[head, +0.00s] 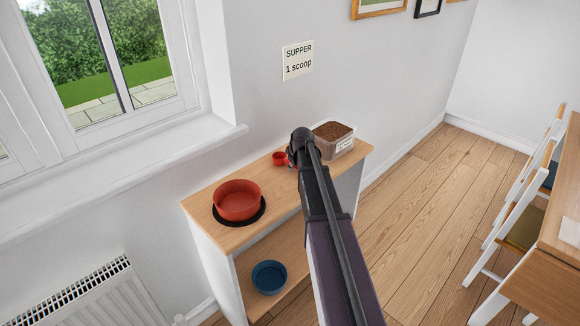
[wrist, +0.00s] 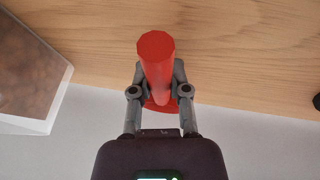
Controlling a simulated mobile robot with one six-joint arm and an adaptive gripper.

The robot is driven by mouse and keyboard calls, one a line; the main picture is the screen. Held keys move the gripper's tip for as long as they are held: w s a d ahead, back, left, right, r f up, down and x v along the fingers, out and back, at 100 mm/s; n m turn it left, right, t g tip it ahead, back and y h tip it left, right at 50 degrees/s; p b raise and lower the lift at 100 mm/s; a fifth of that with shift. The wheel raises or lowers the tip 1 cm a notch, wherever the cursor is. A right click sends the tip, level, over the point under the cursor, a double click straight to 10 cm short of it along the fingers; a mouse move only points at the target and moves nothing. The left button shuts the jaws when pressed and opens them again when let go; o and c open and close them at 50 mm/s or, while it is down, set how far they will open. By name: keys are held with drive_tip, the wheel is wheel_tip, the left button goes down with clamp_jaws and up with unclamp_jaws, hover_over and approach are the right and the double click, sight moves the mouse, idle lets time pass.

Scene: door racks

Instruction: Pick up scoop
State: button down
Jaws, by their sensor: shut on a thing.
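The scoop (head: 280,158) is red, with a small cup that shows just left of my gripper in the head view, over the wooden shelf top. In the wrist view the red scoop (wrist: 156,62) stands between my two fingers, its handle end towards the camera. My gripper (wrist: 159,88) is shut on it, with one finger on each side. In the head view my gripper (head: 293,158) is mostly hidden behind my arm. I cannot tell whether the scoop touches the shelf top.
A clear tub of brown kibble (head: 333,136) stands right of my gripper on the shelf unit (head: 205,201). A red bowl (head: 238,203) sits on a black mat at left. A blue bowl (head: 269,278) is on the lower shelf. A sign (head: 298,60) reads "SUPPER 1 scoop".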

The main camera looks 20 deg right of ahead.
drive_tip(key=shift+r+p, duration=1.4)
drive_tip(key=shift+r, duration=0.1)
drive_tip(key=shift+s+r+p, duration=0.35)
drive_tip(key=shift+r+p, duration=0.3)
drive_tip(key=shift+p, duration=0.05)
drive_tip(key=s+r+p, duration=0.1)
drive_tip(key=s, duration=1.4)
drive_tip(key=shift+s, duration=0.15)
